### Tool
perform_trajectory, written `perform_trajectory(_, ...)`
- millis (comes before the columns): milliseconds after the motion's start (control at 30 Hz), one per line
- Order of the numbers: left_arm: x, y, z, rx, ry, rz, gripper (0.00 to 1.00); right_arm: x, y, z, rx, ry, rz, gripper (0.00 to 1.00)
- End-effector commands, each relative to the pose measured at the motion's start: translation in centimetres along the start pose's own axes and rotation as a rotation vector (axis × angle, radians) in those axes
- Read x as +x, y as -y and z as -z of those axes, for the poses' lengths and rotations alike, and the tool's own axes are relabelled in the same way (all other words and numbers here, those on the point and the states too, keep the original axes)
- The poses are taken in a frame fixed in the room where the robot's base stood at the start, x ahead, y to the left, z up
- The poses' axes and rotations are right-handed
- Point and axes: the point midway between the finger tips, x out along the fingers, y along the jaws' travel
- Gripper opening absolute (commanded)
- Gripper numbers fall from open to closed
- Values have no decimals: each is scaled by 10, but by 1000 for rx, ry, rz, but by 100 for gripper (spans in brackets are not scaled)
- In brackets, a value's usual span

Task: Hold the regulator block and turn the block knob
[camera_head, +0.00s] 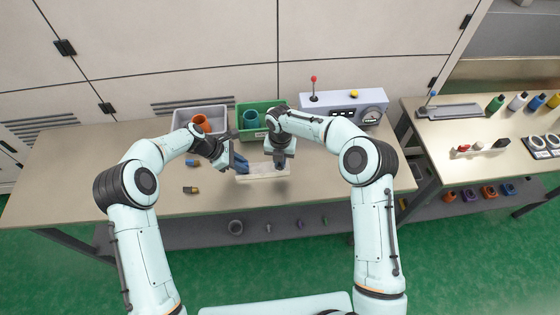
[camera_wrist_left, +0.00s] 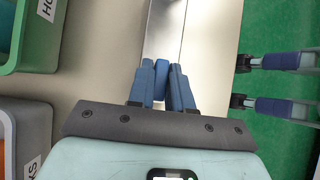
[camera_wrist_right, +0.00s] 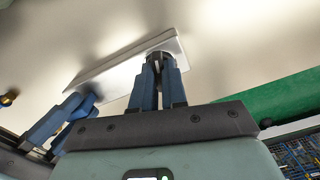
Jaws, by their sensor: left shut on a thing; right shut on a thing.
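The regulator block appears as a long pale bar (camera_head: 262,175) lying on the bench; it also shows in the left wrist view (camera_wrist_left: 167,32) and the right wrist view (camera_wrist_right: 118,72). My left gripper (camera_head: 240,164) is shut at the block's left end. In the left wrist view a blue piece (camera_wrist_left: 161,80) sits between its fingers; I cannot tell if it belongs to the block. My right gripper (camera_head: 279,162) points down at the block's right end. In the right wrist view its fingers are shut on the dark block knob (camera_wrist_right: 159,57), which they mostly hide.
A grey bin (camera_head: 184,117) with an orange item and a green bin (camera_head: 262,107) stand behind my grippers. A grey control box (camera_head: 343,97) with a gauge stands to their right. Small dark-and-yellow parts (camera_head: 191,190) lie at left.

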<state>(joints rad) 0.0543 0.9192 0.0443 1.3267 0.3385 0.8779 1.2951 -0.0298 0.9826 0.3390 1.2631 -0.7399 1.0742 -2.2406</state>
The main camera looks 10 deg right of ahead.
Motion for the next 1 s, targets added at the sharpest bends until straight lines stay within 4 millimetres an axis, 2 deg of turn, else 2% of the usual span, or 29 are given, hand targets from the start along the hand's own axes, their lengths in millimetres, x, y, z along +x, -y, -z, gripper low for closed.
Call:
perform_trajectory(167, 0, 0, 0, 0, 0, -1, 0, 0, 0, 0, -22, 1, 0, 0)
perform_trajectory(333, 0, 0, 0, 0, 0, -1, 0, 0, 0, 0, -235, 0, -1, 0)
perform_trajectory(367, 0, 0, 0, 0, 0, -1, 0, -1, 0, 0, -226, 1, 0, 22)
perform_trajectory(400, 0, 0, 0, 0, 0, -1, 0, -1, 0, 0, -222, 1, 0, 35)
perform_trajectory(433, 0, 0, 0, 0, 0, -1, 0, 0, 0, 0, -222, 1, 0, 42)
perform_trajectory(767, 0, 0, 0, 0, 0, -1, 0, -3, 0, 0, -219, 2, 0, 42)
perform_trajectory(867, 0, 0, 0, 0, 0, -1, 0, -12, 0, -1, -219, 3, 0, 42)
perform_trajectory(1000, 0, 0, 0, 0, 0, -1, 0, -39, 0, -1, -218, 4, -1, 42)
